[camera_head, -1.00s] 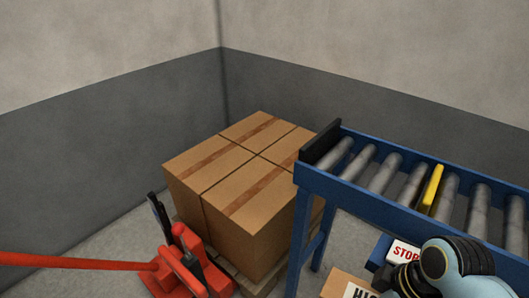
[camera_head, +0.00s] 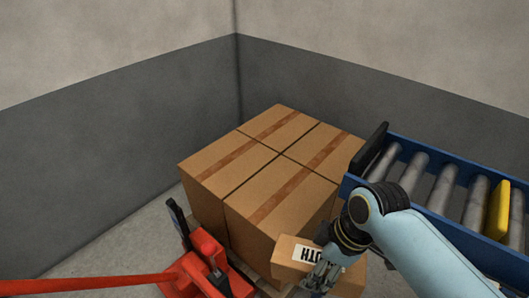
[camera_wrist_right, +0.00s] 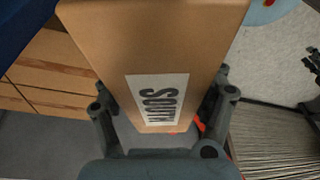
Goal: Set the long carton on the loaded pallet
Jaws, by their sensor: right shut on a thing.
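The long carton (camera_head: 292,252) is brown, with a white label reading "SOUTH" that also shows in the right wrist view (camera_wrist_right: 157,98). My right gripper (camera_head: 322,275) is shut on the carton; in the right wrist view its fingers stand on both sides of it. The carton is held low, in front of the near right side of the stacked boxes. The loaded pallet (camera_head: 246,270) carries several large taped cartons (camera_head: 270,170) in a block with a flat top. Most of the pallet is hidden. My left gripper is not in view.
A blue roller conveyor (camera_head: 450,190) with a black end stop and a yellow bar stands right of the stack, partly behind my right arm. A red pallet jack (camera_head: 205,260) stands at the front left. Grey walls meet behind the stack. The space above the boxes is clear.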

